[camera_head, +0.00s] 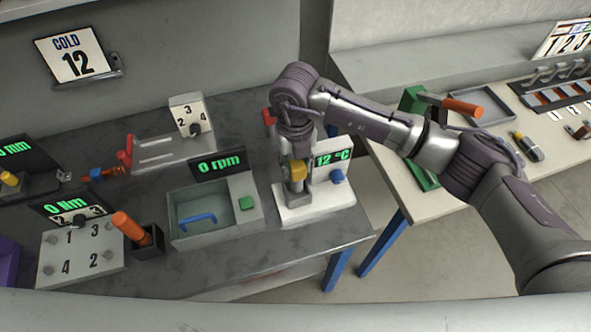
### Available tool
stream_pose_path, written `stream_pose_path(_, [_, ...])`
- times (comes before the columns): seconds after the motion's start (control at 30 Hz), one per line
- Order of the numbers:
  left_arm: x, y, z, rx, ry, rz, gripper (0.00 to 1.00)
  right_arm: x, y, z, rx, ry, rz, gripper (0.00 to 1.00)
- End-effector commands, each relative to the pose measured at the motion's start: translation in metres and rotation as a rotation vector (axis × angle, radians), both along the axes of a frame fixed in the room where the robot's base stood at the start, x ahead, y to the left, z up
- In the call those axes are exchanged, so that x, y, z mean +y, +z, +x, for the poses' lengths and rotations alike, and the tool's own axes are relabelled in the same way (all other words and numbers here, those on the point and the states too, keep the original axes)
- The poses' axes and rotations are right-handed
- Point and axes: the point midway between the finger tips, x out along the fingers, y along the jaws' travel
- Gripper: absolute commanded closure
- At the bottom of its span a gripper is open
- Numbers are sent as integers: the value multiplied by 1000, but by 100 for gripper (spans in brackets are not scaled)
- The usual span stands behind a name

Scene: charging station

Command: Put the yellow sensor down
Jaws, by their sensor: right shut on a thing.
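My right arm comes in from the right, and its gripper (297,183) points down over the white unit (325,201). The gripper is shut on the yellow sensor (298,170), a small yellow block between the grey fingers. The fingers hide part of the sensor and part of the unit. I cannot tell whether the sensor touches the unit. The unit has a green "12 °C" display (332,159) and a blue knob (337,176). My left gripper is not in view.
Left of the unit stands a grey bin (181,234) with a blue handle and a green button (246,203). An orange-handled tool (130,226) stands farther left. A gap separates this dark table from the light table (440,200) at right, which holds a grey tray (510,120).

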Motion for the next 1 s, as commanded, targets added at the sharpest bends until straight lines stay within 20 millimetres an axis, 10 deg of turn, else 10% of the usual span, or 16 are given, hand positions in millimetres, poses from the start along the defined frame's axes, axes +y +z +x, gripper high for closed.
stream_pose_path(0.67, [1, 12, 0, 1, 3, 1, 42, 0, -44, 0, 0, 0, 0, 99])
stream_pose_path(0.7, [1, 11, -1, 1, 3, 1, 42, 0, -45, 0, 1, 0, 0, 62])
stream_pose_path(0.83, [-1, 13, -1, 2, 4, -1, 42, 0, -43, 0, 1, 0, 0, 40])
stream_pose_path(1.0, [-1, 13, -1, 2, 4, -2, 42, 0, -43, 0, 1, 0, 0, 38])
